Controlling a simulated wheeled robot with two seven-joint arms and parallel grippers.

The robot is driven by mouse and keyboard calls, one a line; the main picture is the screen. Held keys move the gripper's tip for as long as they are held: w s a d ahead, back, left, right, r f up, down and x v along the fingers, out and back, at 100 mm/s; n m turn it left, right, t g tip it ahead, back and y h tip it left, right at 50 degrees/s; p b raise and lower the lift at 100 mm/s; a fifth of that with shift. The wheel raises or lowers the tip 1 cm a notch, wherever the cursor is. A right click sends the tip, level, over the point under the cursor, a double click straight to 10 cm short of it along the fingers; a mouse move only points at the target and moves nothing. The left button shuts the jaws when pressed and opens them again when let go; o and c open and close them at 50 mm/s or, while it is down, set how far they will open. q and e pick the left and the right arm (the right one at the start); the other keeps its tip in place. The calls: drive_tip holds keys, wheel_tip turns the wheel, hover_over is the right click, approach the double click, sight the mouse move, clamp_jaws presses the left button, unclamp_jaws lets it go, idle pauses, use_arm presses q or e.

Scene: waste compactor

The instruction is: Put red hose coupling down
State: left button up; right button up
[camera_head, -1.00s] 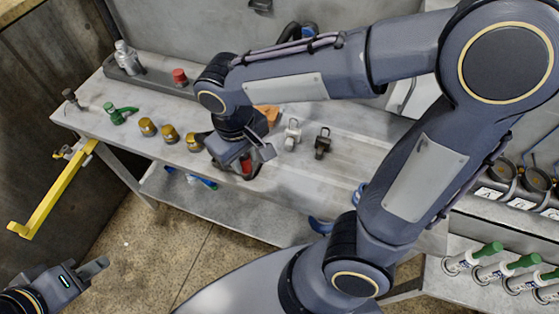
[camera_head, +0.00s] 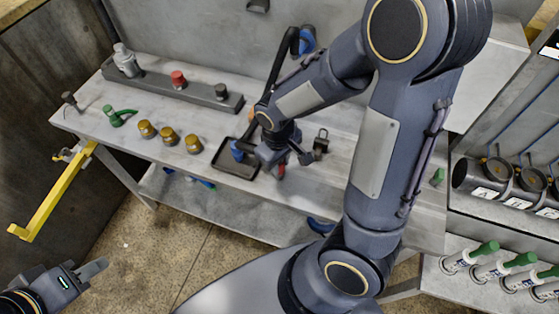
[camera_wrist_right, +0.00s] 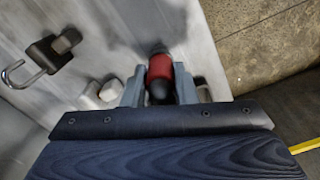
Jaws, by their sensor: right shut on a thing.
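The red hose coupling (camera_head: 281,170) is held in my right gripper (camera_head: 281,163), near the front edge of the grey workbench (camera_head: 330,182). In the right wrist view, the red coupling (camera_wrist_right: 160,68), with dark ends, sits between the two fingers of the right gripper (camera_wrist_right: 159,82). Bench surface lies below it; I cannot tell whether it touches. My left gripper (camera_head: 88,272) is at the lower left, away from the bench; its finger gap is not clear.
A black tray (camera_head: 250,172) with a blue-handled item is just left of the right gripper. Several brass fittings (camera_head: 168,136) line the left front. A rack (camera_head: 205,92) holds a red-capped piece (camera_head: 178,79).

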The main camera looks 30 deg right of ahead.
drive_tip(key=o, duration=1)
drive_tip(key=r, duration=1.1)
drive_tip(key=shift+s+a+p, duration=0.1)
drive_tip(key=shift+a+p, duration=0.1)
drive_tip(key=shift+p, duration=0.2)
drive_tip(key=shift+s+r, duration=0.2)
drive_tip(key=shift+r, duration=0.3)
drive_tip(key=shift+s+a+r+m+t+y, duration=0.1)
drive_tip(key=shift+s+r+m+t+y, duration=0.7)
drive_tip(key=shift+s, duration=1.05)
drive_tip(key=shift+s+a+r+m+t+y, duration=0.1)
drive_tip(key=shift+s+r+m+t+y, duration=0.65)
drive_tip(key=shift+s, duration=1.1)
drive_tip(key=shift+s+a+r+m+t+y, duration=0.1)
drive_tip(key=shift+s+r+m+t+y, duration=0.4)
drive_tip(key=shift+s+m+t, duration=0.95)
drive_tip(key=shift+s+f+n+g, duration=0.1)
drive_tip(key=shift+s+n+g, duration=0.25)
drive_tip(key=shift+n, duration=0.25)
